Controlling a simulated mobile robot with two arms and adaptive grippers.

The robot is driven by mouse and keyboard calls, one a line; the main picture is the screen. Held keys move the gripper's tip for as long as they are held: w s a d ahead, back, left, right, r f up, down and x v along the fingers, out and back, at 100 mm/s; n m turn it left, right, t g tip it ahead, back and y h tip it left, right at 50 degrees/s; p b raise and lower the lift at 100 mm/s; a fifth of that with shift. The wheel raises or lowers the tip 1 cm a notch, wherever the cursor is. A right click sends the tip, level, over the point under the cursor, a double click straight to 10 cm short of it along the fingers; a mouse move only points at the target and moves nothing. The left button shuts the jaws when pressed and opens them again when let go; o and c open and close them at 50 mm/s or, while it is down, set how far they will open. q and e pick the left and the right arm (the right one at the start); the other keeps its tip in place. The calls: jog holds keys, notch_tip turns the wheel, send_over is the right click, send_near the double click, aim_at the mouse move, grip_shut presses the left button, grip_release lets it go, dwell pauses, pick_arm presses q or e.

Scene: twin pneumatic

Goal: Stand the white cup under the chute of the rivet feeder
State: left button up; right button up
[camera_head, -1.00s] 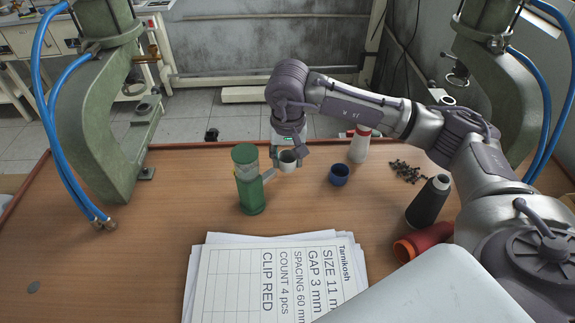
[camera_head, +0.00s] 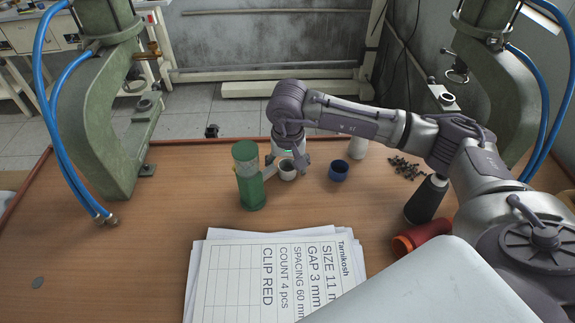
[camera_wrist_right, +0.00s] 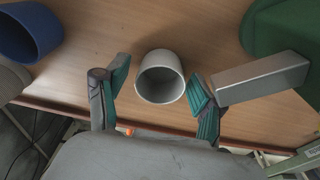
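The white cup (camera_head: 287,171) stands upright on the table, just right of the green rivet feeder (camera_head: 249,182). My right gripper (camera_head: 288,160) is around the cup from behind and above. In the right wrist view the cup (camera_wrist_right: 160,78) sits between the two fingers of the gripper (camera_wrist_right: 157,76), with a gap on each side, so it is open. The feeder's grey chute (camera_wrist_right: 262,78) ends beside the right-hand finger there; the cup's mouth lies beside the chute's end, not visibly beneath it. My left gripper is not in view.
A blue cup (camera_head: 338,171) stands right of the white cup, a white bottle (camera_head: 357,147) behind it.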

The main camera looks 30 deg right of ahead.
aim_at(288, 178)
jog(key=shift+r+p, duration=0.25)
jog(key=shift+p, duration=0.05)
jog(key=shift+r, duration=0.25)
notch_tip(288, 178, up, 11)
jog(key=s+b, duration=0.1)
jog(key=b, duration=0.2)
jog(key=shift+s+a+r, duration=0.15)
jog(key=shift+a, duration=0.15)
